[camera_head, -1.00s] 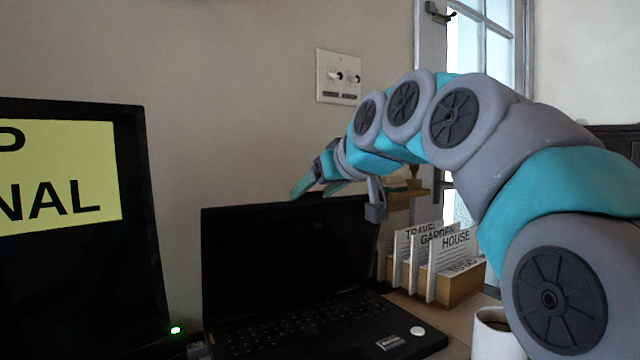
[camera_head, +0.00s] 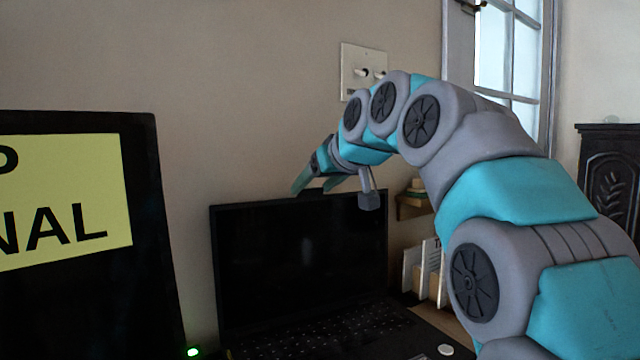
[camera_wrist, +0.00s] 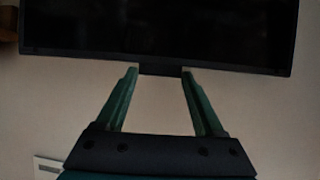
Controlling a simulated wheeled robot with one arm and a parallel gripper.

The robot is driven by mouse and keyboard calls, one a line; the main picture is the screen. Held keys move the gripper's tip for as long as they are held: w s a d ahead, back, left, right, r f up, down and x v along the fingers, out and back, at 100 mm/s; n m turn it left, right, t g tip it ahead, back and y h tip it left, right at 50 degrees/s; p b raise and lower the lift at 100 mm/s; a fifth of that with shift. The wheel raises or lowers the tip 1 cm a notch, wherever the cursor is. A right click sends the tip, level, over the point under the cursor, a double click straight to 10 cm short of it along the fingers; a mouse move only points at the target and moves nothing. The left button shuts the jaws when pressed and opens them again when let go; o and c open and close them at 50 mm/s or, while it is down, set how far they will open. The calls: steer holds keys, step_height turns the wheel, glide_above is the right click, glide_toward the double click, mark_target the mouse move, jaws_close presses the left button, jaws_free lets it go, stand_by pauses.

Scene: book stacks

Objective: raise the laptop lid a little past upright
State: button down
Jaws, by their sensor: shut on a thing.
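The black laptop stands open against the wall in the head view. Its lid (camera_head: 300,260) is raised and looks close to upright; its exact tilt is hard to tell. The keyboard base (camera_head: 360,328) lies flat below, its front cut off by the picture edge. My gripper (camera_head: 312,190) is at the top edge of the lid. In the wrist view, the two green fingers of my gripper (camera_wrist: 160,72) sit at either side of a small dark tab (camera_wrist: 160,69) on the lid's edge. The lid (camera_wrist: 160,28) fills the top of that view.
A dark monitor with a yellow sign (camera_head: 65,195) stands left of the laptop. A file holder with white cards (camera_head: 425,268) is right of the lid, partly behind my arm. A wall switch plate (camera_head: 361,72) is above. A dark carved cabinet (camera_head: 607,175) is far right.

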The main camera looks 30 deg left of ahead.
steer(key=shift+w+a+r, duration=0.2)
steer(key=shift+a, duration=0.1)
jaws_free()
steer(key=shift+f, duration=0.15)
steer(key=v, duration=0.8)
steer(key=shift+b, duration=0.45)
